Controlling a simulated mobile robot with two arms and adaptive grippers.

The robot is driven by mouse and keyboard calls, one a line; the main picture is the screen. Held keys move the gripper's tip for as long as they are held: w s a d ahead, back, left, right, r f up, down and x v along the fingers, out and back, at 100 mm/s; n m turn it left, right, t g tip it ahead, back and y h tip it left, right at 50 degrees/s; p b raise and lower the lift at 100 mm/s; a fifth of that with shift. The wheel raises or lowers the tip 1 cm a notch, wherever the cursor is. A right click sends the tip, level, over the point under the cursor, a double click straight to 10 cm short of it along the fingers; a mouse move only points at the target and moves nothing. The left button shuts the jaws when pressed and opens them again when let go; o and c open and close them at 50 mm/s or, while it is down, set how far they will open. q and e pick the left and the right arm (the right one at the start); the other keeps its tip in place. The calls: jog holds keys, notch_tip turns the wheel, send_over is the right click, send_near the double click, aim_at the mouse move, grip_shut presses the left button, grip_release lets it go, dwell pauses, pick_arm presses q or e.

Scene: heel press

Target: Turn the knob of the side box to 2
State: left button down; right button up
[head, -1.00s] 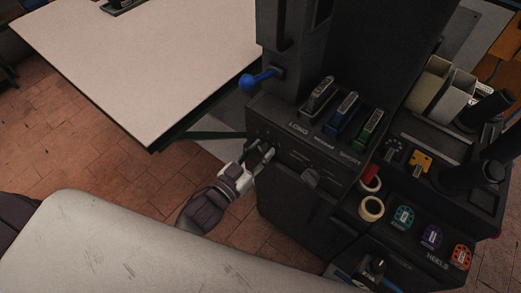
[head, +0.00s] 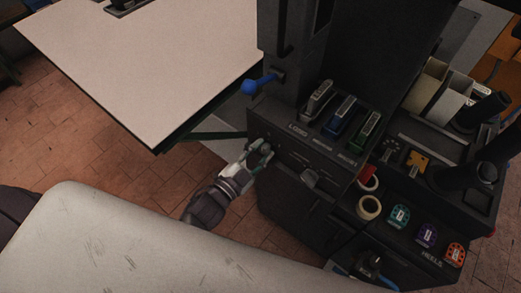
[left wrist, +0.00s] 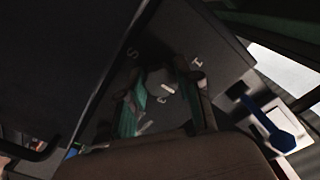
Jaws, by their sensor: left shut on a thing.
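The side box (head: 300,205) is the dark cabinet body in the middle of the head view, with a control panel on its sloped front. My left gripper (head: 262,150) reaches its upper left corner from below left. In the left wrist view, the round dark knob (left wrist: 163,87) with a white mark lies between the green-padded fingers of my left gripper (left wrist: 165,103), which are shut on it. In the head view the fingers hide the knob.
A pale tabletop (head: 140,65) fills the upper left.

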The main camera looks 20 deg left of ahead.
dwell(0.3)
pick_arm(q)
jog(key=c, duration=0.8)
grip_release()
jog(key=v, duration=1.2)
